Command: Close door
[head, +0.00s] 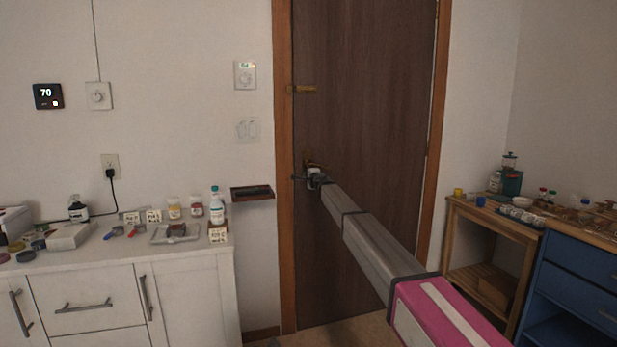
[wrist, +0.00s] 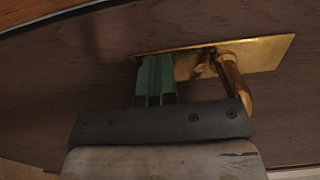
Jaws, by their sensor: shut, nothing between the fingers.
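The brown wooden door (head: 375,120) stands in its wooden frame (head: 284,230) in the head view and looks flush or nearly flush with it. Its brass handle and plate are mostly hidden behind my gripper (head: 307,178) in the head view. In the wrist view the brass plate (wrist: 265,52) and the handle (wrist: 234,88) show clearly. My gripper (wrist: 155,65) is shut and empty, its greenish fingertips at the plate's left end, beside the handle. I cannot tell whether the tips touch the door.
A white cabinet (head: 190,290) with bottles and small items stands left of the door. A small dark shelf (head: 252,192) sits on the wall beside the frame. A wooden side table (head: 490,225) and a blue drawer unit (head: 580,280) stand at the right.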

